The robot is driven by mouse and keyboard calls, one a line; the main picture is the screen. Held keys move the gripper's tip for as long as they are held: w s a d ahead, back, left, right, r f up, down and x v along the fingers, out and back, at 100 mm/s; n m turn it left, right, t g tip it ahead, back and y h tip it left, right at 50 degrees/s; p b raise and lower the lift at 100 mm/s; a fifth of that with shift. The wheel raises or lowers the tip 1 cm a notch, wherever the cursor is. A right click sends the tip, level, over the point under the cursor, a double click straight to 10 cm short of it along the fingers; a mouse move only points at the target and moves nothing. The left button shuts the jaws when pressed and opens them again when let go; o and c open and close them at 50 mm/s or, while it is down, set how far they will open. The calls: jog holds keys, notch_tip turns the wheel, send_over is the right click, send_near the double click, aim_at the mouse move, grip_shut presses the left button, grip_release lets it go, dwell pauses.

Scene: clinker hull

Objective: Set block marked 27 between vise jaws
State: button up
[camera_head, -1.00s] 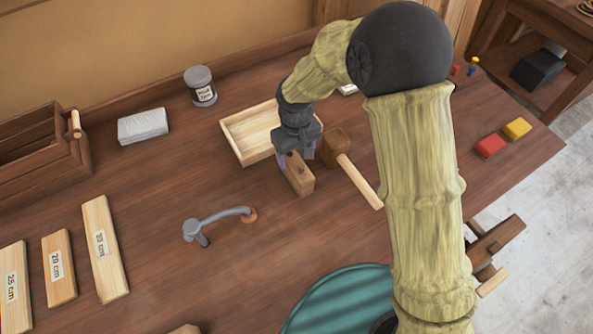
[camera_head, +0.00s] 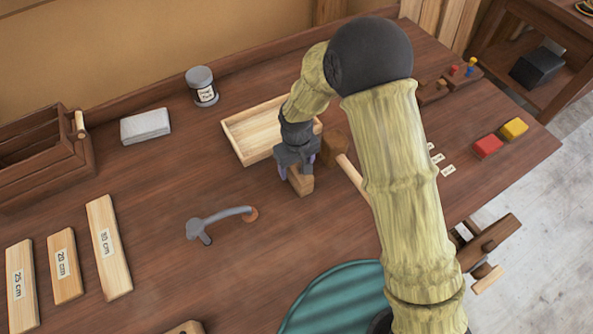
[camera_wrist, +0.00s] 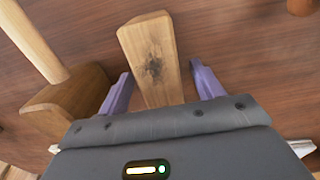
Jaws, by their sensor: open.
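A small wooden block (camera_head: 302,186) lies on the bench in front of the shallow tray; no number is legible on it. My gripper (camera_head: 296,170) is low over its far end. In the wrist view the block (camera_wrist: 150,50) shows a dark mark on its top. The two purple fingers of my open gripper (camera_wrist: 160,78) stand on either side of it, with visible gaps. A wooden vise (camera_head: 485,245) is at the bench's right front edge; my arm hides part of its surroundings, and its jaw gap is hard to make out.
A mallet (camera_head: 335,148) lies close to the right of the block; its head also shows in the wrist view (camera_wrist: 65,105). The pale tray (camera_head: 240,138) is behind. A grey holdfast (camera_head: 220,220) lies front left. Red (camera_head: 487,146) and yellow (camera_head: 514,128) blocks lie right.

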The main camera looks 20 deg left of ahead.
jog(key=c, duration=1.4)
notch_tip(320, 180, up, 10)
jog(key=shift+r+b, duration=0.1)
jog(key=shift+b, duration=1.05)
